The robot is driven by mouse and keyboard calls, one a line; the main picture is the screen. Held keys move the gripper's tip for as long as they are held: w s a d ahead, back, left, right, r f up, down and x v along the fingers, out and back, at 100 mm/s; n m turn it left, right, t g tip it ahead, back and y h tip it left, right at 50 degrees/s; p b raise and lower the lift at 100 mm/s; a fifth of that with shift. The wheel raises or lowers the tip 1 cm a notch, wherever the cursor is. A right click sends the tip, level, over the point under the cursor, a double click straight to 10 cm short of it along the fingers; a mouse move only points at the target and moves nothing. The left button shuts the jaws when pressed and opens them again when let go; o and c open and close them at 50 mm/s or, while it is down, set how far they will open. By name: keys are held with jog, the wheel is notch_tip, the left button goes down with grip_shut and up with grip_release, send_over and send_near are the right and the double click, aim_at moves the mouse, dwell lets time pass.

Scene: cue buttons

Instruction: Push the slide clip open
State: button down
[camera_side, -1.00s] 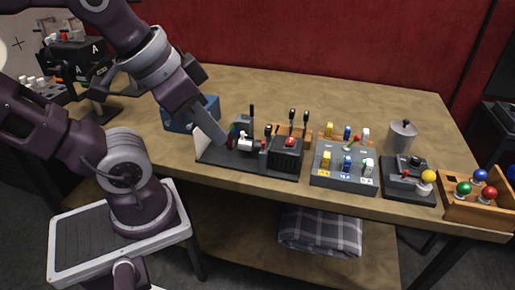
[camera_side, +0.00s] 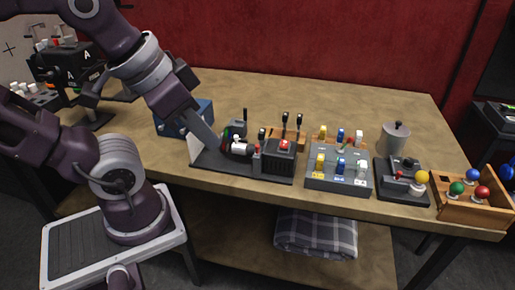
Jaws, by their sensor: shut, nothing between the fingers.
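My gripper (camera_side: 216,149) reaches down at the left end of a dark base plate (camera_side: 255,172) on the table. Its fingertips are shut and close beside a small assembly on the plate, with a white cylinder (camera_side: 239,148) and coloured parts next to it. The slide clip cannot be told for certain at this size; it may be part of this assembly, and the gripper partly hides that area. I cannot tell whether the fingertips touch anything. A black box with a red button (camera_side: 284,144) stands at the plate's right end.
A blue box (camera_side: 190,120) stands behind my gripper. To the right are a grey panel with coloured switches (camera_side: 338,181), a black joystick box (camera_side: 402,184), a metal canister (camera_side: 396,138) and a wooden tray of coloured balls (camera_side: 470,211). The table's back is clear.

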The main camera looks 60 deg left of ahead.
jog(key=c, duration=1.8)
grip_release()
jog(key=shift+w, duration=0.15)
jog(key=shift+c, duration=0.2)
jog(key=o, duration=0.4)
jog(key=w+n, duration=0.2)
jog(key=w+a+n+g, duration=0.1)
jog(key=w+a+n, duration=0.1)
jog(key=w+n, duration=0.1)
jog(key=shift+w+a+n+g, duration=0.2)
jog(key=shift+w+n+g, duration=0.1)
jog(key=shift+g, duration=0.1)
jog(key=shift+c, duration=0.2)
jog(key=w+a+f+n+g, duration=0.1)
jog(key=w+a+f+n, duration=0.1)
jog(key=w+a+n, duration=0.1)
jog(key=w+a+f+n+g, duration=0.1)
jog(key=w+a+f+n, duration=0.2)
jog(key=w+n, duration=0.1)
jog(key=w+a+f+n+g, duration=0.1)
jog(key=w+a+f+n, duration=0.2)
jog(key=n, duration=0.2)
jog(key=shift+w+a+f+g, duration=0.2)
jog(key=shift+w+a+g, duration=0.05)
jog(key=shift+w+g, duration=0.15)
notch_tip(320, 180, down, 6)
jog(key=shift+r, duration=0.1)
jog(key=shift+f, duration=0.6)
grip_shut()
